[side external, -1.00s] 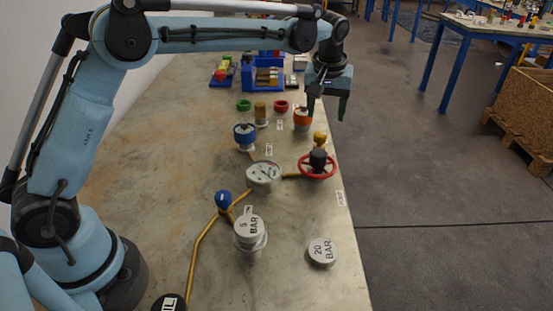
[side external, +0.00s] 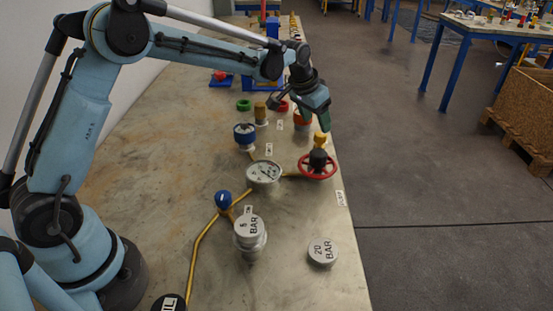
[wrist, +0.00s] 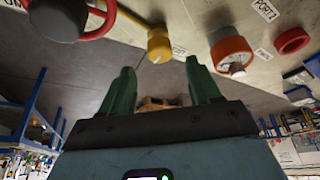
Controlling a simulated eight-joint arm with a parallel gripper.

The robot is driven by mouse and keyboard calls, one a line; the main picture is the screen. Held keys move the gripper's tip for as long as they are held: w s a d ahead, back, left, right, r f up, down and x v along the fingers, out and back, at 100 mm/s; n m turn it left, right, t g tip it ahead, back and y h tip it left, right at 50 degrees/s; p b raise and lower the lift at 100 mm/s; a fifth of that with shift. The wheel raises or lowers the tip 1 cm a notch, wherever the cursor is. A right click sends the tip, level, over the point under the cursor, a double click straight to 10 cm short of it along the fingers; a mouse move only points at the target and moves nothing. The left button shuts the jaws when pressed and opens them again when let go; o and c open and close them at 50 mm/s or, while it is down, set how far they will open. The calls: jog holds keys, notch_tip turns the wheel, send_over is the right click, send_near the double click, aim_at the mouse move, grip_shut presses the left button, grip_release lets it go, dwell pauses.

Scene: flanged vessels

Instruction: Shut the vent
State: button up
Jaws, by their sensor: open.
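A yellow knob (side external: 320,138) stands near the table's right edge, just behind the red handwheel (side external: 318,166) with its black hub. In the wrist view the yellow knob (wrist: 159,45) shows a pale line and lies beyond the gap between my fingers. The handwheel (wrist: 103,22) is at top left there. The small labels are hard to read, so I cannot tell which fitting is the vent. My gripper (wrist: 160,72) is open and empty. In the side view it hangs tilted above and behind the yellow knob, partly covering the orange-topped fitting (side external: 303,119).
A gauge (side external: 264,172), blue knobs (side external: 244,134) (side external: 223,199), a 5 BAR weight (side external: 249,228) and a 20 BAR weight (side external: 322,250) stand on the table. A yellow pipe (side external: 199,240) runs along it. The table's left side is clear.

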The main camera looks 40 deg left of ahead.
aim_at(320, 134)
jog(key=shift+x, duration=2.8)
jog(key=c, duration=1)
jog(key=shift+n+y, duration=0.3)
jog(key=shift+n, duration=0.5)
jog(key=o, duration=1)
jog(key=v, duration=1.2)
jog(key=shift+s+r, duration=0.1)
